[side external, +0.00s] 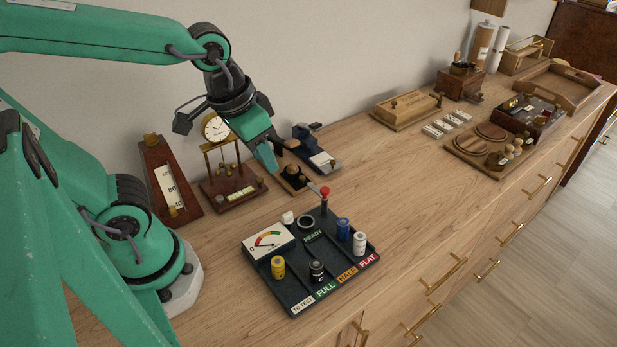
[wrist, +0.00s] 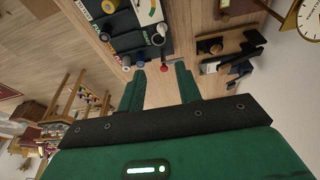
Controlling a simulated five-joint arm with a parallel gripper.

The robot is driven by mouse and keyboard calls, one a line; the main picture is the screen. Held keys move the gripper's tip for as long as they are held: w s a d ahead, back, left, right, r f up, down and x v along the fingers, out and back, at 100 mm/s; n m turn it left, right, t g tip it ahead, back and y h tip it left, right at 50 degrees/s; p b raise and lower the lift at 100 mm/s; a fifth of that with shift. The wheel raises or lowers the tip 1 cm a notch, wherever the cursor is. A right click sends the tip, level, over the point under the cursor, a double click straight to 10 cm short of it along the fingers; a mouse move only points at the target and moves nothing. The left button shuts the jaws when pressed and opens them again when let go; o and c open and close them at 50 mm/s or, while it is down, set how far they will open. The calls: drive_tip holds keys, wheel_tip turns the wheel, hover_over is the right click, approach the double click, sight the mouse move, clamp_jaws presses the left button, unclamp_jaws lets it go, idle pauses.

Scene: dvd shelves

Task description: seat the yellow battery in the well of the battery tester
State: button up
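The yellow battery (side external: 277,267) stands upright at the left front of the dark battery tester (side external: 291,297), in the TO TEST row. It also shows at the top of the wrist view (wrist: 109,6). A dark ring-shaped well (side external: 306,222) sits behind the READY label, and nothing shows in it. A black battery (side external: 316,271), a blue battery (side external: 343,229) and a white battery (side external: 359,243) stand on the same tester.
A red-knobbed lever (side external: 325,192) rises at the tester's back edge, near my gripper. A dial meter (side external: 267,241) and a white knob (side external: 287,218) are beside the well. A brass clock (side external: 215,128) and a metronome (side external: 168,185) stand behind. The wood right of the tester is clear.

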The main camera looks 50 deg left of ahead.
drive_tip(key=d+f+g, duration=0.3)
drive_tip(key=d+f, duration=0.2)
drive_tip(key=m+g+y, duration=0.1)
drive_tip(key=g+y, duration=0.1)
hover_over(278, 261)
drive_tip(key=w+d, duration=0.1)
wheel_tip(278, 261, down, 5)
drive_tip(key=shift+w+d+f, duration=0.1)
drive_tip(key=shift+f, duration=0.1)
drive_tip(key=shift+f, duration=0.1)
drive_tip(key=shift+s+a+f, duration=0.1)
drive_tip(key=shift+f, duration=0.5)
drive_tip(key=shift+s+a+f, duration=0.1)
drive_tip(key=shift+f, duration=0.5)
drive_tip(key=shift+s+a+f, duration=0.15)
drive_tip(key=shift+f, duration=0.7)
drive_tip(key=shift+s+a+f, duration=0.1)
drive_tip(key=shift+a+f, duration=0.05)
drive_tip(key=shift+f, duration=0.7)
drive_tip(key=shift+s+a+f, duration=0.15)
drive_tip(key=shift+f, duration=0.7)
drive_tip(key=shift+c, duration=0.2)
clamp_jaws()
